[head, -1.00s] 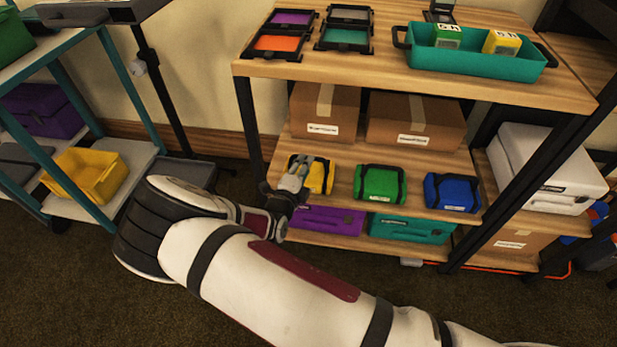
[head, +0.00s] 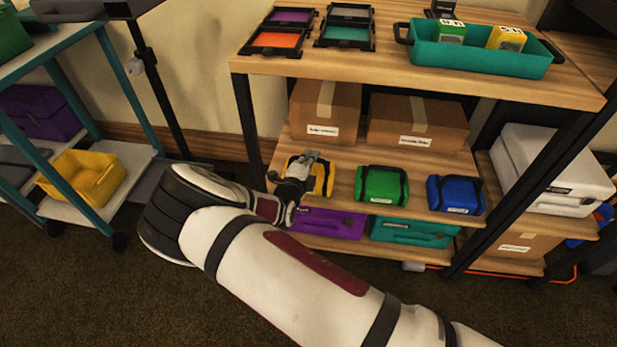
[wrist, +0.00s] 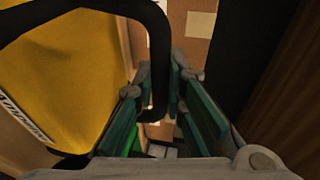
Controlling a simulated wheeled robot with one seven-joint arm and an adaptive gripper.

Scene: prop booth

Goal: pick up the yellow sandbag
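The yellow sandbag (head: 325,181) sits on the middle shelf at its left end, partly hidden behind my gripper (head: 307,167) in the head view. In the wrist view its yellow side (wrist: 70,65) fills the left, with a white label low down. Its black strap (wrist: 158,50) runs down between the two green-padded fingers of my gripper (wrist: 161,78). The fingers stand apart, with gaps visible beside the strap, so my gripper looks open. The bag rests on the shelf.
A green sandbag (head: 382,184) and a blue sandbag (head: 456,194) sit to the right on the same shelf. Cardboard boxes (head: 416,120) stand behind. Purple (head: 330,223) and teal (head: 408,231) cases lie below. A black shelf post (head: 248,125) stands to the left.

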